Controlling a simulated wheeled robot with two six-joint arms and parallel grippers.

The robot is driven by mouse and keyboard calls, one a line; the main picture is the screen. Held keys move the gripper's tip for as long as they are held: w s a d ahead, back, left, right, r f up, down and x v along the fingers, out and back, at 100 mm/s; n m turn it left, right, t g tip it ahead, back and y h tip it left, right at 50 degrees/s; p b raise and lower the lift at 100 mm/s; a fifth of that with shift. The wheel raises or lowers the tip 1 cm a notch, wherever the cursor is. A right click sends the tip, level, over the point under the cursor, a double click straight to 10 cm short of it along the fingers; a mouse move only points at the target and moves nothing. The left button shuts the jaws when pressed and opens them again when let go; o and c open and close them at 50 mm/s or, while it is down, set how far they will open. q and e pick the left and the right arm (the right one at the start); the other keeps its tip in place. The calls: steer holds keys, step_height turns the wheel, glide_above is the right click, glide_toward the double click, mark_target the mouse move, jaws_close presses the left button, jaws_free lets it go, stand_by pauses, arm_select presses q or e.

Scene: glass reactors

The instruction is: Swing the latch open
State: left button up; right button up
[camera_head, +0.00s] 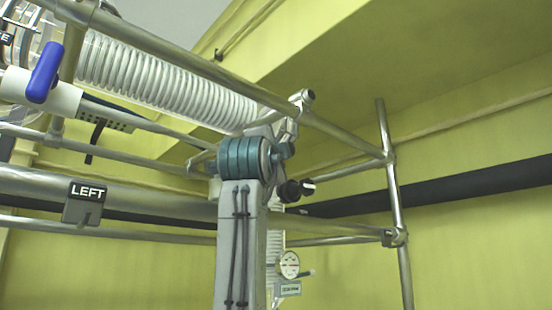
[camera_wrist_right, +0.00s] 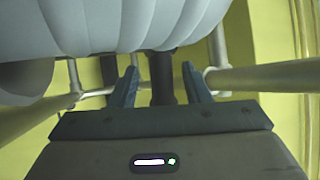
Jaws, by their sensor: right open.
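My right gripper (camera_wrist_right: 160,85) is open in the right wrist view, its two dark fingers apart. A dark upright stem (camera_wrist_right: 163,85) shows between the fingers, under a large pale ribbed body (camera_wrist_right: 120,25). I cannot tell whether the stem is the latch, or whether it lies between the fingers or beyond them. No finger visibly touches it. In the head view my arm with teal joint rings rises in the middle; its gripper cannot be made out there. A blue handle (camera_head: 45,72) on a white fitting is at the upper left. My left gripper is not in view.
A clear coiled glass tube (camera_head: 160,82) runs behind a metal rail (camera_head: 190,60). Dark round knobs (camera_head: 290,190) and a gauge (camera_head: 289,265) are just right of my arm. A LEFT sign (camera_head: 88,191) hangs at left. An upright pole (camera_head: 393,200) stands at right.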

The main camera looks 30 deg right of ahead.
steer(key=b+v, duration=0.4)
steer(key=v, duration=0.5)
steer(key=shift+a+f, duration=0.1)
steer(key=shift+a, duration=0.05)
